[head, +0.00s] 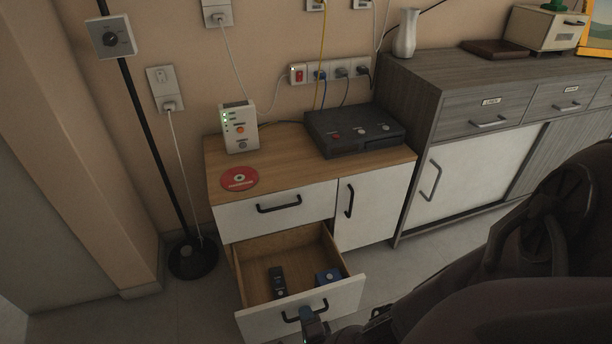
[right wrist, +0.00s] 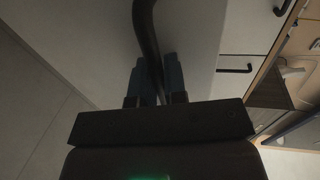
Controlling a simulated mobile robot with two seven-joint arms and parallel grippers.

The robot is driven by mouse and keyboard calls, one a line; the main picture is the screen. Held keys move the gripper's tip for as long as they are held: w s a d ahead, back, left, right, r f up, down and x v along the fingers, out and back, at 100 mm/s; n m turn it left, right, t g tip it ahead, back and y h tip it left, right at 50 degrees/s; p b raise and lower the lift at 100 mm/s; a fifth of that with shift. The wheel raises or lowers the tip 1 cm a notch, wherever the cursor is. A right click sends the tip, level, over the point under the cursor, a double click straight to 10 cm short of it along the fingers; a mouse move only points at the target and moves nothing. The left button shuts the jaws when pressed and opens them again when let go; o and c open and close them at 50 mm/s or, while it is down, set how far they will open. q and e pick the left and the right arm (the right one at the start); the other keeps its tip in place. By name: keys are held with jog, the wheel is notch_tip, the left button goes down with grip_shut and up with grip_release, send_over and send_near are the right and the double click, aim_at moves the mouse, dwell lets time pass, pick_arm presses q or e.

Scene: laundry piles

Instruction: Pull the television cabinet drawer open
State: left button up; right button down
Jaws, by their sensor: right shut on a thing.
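The television cabinet (head: 228,212) is a low unit with a wood top and white fronts. Its lower drawer (head: 262,322) stands pulled out, showing its wooden inside. My right gripper (head: 310,320) is at the front of this drawer, shut on its black handle (head: 290,319). In the right wrist view the blue fingertips of the gripper (right wrist: 156,82) close around the dark handle bar (right wrist: 147,35). A dark remote (head: 278,282) and a small blue box (head: 328,277) lie in the drawer. My left gripper is not in view.
The upper drawer (head: 312,206) and the side door (head: 368,205) are shut. A red disc (head: 239,178), a white device (head: 239,128) and a black box (head: 354,131) sit on top. A black floor stand (head: 193,258) is on the left; a grey sideboard (head: 414,115) is on the right.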

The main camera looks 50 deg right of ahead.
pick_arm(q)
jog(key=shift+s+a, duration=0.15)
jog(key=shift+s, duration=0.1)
pick_arm(e)
jog(key=shift+s, duration=0.2)
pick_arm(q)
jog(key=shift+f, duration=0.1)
pick_arm(e)
jog(key=c, duration=1.2)
grip_release()
jog(key=shift+a, duration=0.1)
